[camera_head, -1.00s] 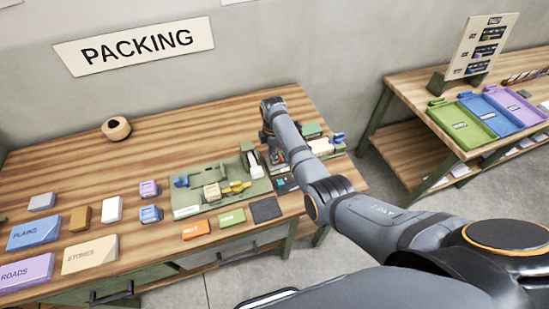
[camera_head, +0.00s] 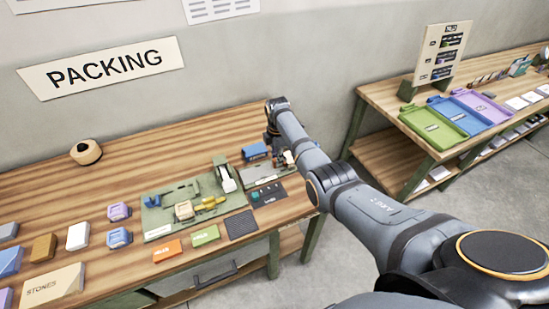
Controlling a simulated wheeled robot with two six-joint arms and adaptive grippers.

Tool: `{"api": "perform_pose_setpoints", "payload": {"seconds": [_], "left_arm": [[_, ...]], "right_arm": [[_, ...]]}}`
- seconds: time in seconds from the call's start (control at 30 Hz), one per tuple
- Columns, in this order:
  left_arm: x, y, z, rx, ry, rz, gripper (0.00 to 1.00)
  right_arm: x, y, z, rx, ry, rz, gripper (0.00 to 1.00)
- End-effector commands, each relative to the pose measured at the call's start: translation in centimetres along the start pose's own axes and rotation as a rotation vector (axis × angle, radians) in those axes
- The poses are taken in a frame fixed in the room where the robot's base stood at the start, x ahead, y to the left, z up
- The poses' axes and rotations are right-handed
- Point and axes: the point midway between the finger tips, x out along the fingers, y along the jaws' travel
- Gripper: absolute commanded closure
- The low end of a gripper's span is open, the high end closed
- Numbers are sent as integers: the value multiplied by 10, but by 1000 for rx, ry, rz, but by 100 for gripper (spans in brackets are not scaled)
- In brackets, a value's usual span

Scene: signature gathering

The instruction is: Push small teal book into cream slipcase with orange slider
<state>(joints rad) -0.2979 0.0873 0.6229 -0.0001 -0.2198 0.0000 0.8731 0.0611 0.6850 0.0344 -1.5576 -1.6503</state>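My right arm reaches in from the right to the back of the packing table. My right gripper (camera_head: 279,158) is at the right-hand fixture, small and mostly hidden by the arm, so its fingers cannot be read. A small pale piece shows beside it; I cannot tell if this is the cream slipcase. A dark mat (camera_head: 268,194) in front holds small teal pieces, too small to identify as the teal book. My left gripper is not in view.
A blue block (camera_head: 255,151) stands at the right-hand fixture. Orange (camera_head: 167,251) and green (camera_head: 205,236) cards lie along the front. Several books and blocks are at left. A round wooden item (camera_head: 86,152) sits at the back. Another table with colored trays (camera_head: 432,128) is at right.

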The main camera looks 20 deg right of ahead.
Motion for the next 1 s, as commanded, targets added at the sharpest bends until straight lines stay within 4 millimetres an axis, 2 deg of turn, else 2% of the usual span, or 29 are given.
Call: {"api": "perform_pose_setpoints", "payload": {"seconds": [0.1,0.23,0.43,0.57,0.8,1.0], "left_arm": [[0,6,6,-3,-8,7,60],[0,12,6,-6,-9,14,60],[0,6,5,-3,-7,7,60],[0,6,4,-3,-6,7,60],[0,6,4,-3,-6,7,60],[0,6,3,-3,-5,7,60]], "right_arm": [[0,0,-1,-1,2,-1,57],[0,0,-2,-1,3,-1,57],[-5,0,-2,-2,4,0,57],[-29,1,-2,-1,4,4,57],[-87,1,-1,-1,4,4,57],[-115,0,0,-1,4,1,57]]}}
